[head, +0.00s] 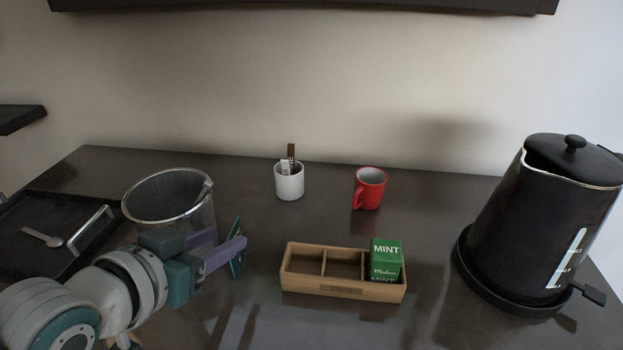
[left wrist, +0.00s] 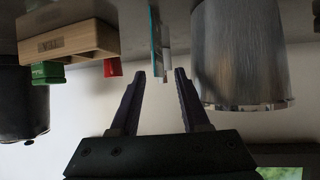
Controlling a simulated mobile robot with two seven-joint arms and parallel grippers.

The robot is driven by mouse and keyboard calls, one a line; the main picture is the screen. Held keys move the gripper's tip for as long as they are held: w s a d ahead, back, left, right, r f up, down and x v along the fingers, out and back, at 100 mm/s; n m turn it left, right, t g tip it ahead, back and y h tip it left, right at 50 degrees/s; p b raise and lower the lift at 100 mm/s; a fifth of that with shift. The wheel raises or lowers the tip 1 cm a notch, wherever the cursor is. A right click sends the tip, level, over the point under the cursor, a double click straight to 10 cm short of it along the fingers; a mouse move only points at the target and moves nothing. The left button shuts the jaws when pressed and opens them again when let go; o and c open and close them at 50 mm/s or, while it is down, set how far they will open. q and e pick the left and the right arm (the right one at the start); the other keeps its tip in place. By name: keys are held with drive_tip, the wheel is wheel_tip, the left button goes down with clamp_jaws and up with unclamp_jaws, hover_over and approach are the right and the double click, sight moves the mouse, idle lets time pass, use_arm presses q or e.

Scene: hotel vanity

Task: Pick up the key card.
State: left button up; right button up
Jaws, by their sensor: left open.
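The key card (head: 236,262) is a thin teal card standing on edge on the dark counter, just right of the ice-bucket-like container. In the left wrist view, the key card (left wrist: 155,42) appears edge-on, with a pale strip beside it. My left gripper (head: 243,246) is open, with its purple fingers reaching right toward the card and partly covering it. In the left wrist view, the card lines up with the gap of the left gripper (left wrist: 160,74), seemingly just beyond the fingertips. I see no grip on it. My right gripper is out of view.
A metal-rimmed container (head: 168,190) stands close behind the left gripper. A wooden tea box (head: 343,291) with a green mint packet (head: 386,258) is to the right. A white cup (head: 289,185), a red mug (head: 369,188), a black kettle (head: 545,220) and a dark tray (head: 30,212) stand around.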

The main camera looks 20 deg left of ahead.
use_arm(q)
drive_tip(key=x, duration=0.2)
drive_tip(key=shift+w+f, duration=0.15)
drive_tip(key=shift+w, duration=0.15)
clamp_jaws()
idle(0.4)
